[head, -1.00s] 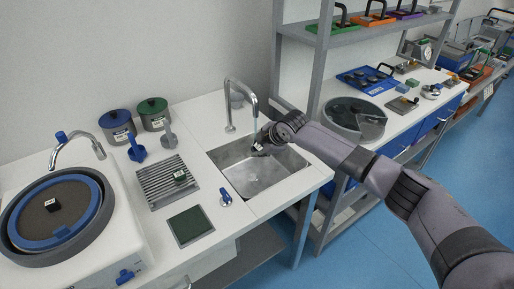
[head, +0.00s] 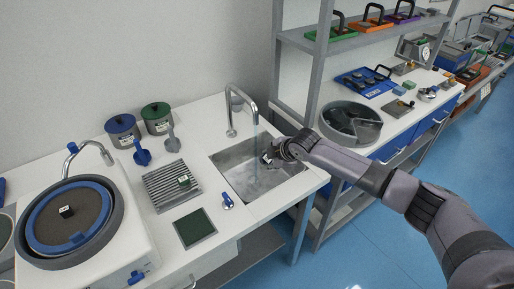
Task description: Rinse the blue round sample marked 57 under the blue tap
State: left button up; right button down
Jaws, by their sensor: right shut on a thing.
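My right gripper (head: 266,157) reaches into the steel sink (head: 235,163) from the right. It is shut on a small sample, which is mostly hidden by the fingers; its colour and marking cannot be read. The silver tap (head: 240,102) arches over the sink, and a faint bluish stream of water (head: 257,137) runs from its spout. The gripper's fingertips are low beside or at the stream; I cannot tell whether water hits the sample. A blue tap lever (head: 228,201) stands on the counter in front of the sink. My left gripper is not in view.
A shelf post (head: 317,90) stands behind my right arm.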

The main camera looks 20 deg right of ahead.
jog(key=s+p, duration=0.1)
jog(key=s+d+p, duration=0.1)
jog(key=s+p, duration=0.1)
jog(key=s+r+p, duration=0.1)
jog(key=shift+s+d, duration=0.25)
jog(key=shift+d, duration=0.05)
dwell(0.5)
jog(key=s+a+r+m+h, duration=0.2)
jog(key=s+a+r+m, duration=0.1)
jog(key=s+r, duration=1.4)
notch_tip(320, 180, up, 2)
jog(key=shift+s+r+m+h, duration=0.25)
jog(key=shift+m+h, duration=0.15)
jog(key=shift+m, duration=0.1)
